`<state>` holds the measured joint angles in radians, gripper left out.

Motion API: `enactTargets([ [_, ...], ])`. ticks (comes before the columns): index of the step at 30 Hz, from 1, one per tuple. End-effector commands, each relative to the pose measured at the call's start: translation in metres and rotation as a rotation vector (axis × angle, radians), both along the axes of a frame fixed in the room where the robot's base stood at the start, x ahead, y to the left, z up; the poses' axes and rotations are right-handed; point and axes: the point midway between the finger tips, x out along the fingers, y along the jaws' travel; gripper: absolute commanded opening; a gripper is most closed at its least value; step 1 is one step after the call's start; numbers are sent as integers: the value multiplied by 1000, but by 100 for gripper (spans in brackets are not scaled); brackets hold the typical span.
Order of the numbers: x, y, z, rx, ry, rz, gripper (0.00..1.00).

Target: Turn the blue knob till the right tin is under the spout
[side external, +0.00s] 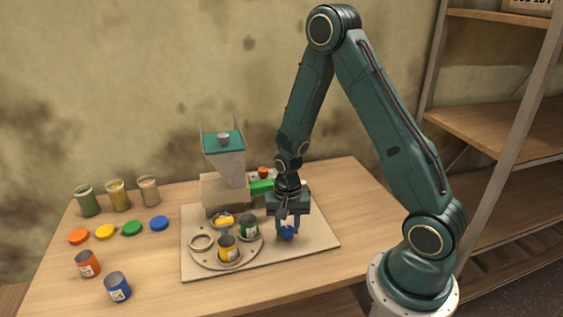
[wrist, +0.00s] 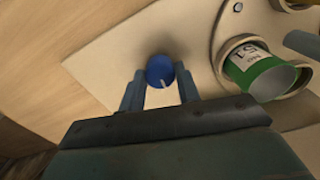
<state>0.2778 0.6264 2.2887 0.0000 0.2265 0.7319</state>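The blue knob (side external: 288,233) stands on the pale base board at the right of the turntable; in the wrist view the knob (wrist: 160,70) shows a white pointer mark toward the lower right. My gripper (side external: 287,230) points down over it. In the wrist view my gripper (wrist: 159,75) has one finger on each side of the knob, with narrow gaps visible. The round turntable (side external: 209,260) carries a yellow tin (side external: 228,250) at its front and a green tin (side external: 249,227) at its right. The spout is small here, and which tin is under it I cannot tell.
The grey hopper (side external: 226,165) stands behind the turntable. An orange tin (side external: 88,264) and a blue tin (side external: 118,287) stand on the table at left. Several coloured lids and jars are behind them. The table's right side is clear.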

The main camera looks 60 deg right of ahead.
Motion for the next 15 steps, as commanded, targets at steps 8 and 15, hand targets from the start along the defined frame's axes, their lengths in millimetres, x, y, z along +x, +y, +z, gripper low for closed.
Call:
enactTargets([
  [8, 0, 0, 0, 0, 0, 2, 9],
  [15, 0, 0, 0, 0, 0, 43, 9],
])
